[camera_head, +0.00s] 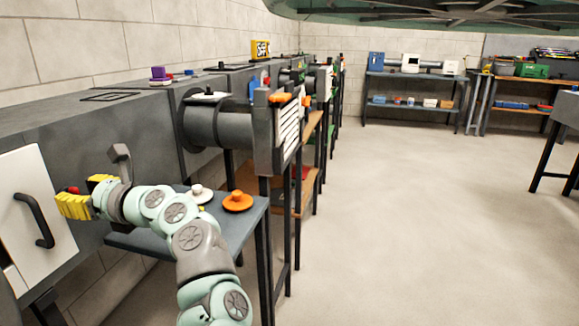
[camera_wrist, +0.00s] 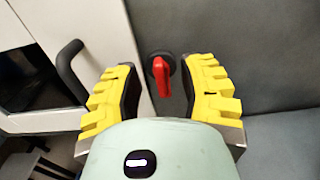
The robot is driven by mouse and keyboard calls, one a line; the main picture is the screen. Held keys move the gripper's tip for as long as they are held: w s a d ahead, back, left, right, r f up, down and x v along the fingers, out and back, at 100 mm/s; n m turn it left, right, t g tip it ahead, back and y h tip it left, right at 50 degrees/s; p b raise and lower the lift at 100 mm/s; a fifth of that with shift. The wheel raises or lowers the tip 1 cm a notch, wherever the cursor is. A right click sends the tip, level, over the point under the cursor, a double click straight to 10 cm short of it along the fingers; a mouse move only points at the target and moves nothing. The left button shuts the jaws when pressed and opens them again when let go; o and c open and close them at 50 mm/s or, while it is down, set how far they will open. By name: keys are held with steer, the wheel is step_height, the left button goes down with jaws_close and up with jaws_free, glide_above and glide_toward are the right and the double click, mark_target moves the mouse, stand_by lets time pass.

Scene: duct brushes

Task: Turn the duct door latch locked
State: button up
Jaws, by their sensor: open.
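The latch (camera_wrist: 161,76) is a red handle on a round dark base. In the wrist view it sits on the grey duct panel just right of the white door's edge, and its handle points roughly up and down. The white duct door (camera_head: 33,195) with a black bar handle (camera_head: 36,220) is at the left; the door also shows in the wrist view (camera_wrist: 112,60). My gripper (camera_wrist: 161,88) has its yellow fingers spread, one on each side of the latch, with gaps to it. In the head view my gripper (camera_head: 86,197) partly covers the red latch (camera_head: 73,190).
A grey table (camera_head: 240,216) below my arm holds an orange round brush (camera_head: 238,201) and a white knobbed piece (camera_head: 200,193). A large duct pipe (camera_head: 225,130) juts out behind. The floor (camera_head: 420,220) to the right is clear.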

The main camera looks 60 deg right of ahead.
steer(key=shift+w+a, duration=0.25)
steer(key=shift+w, duration=0.25)
steer(key=shift+c, duration=0.2)
jaws_close()
steer(key=shift+s+d+f, duration=0.1)
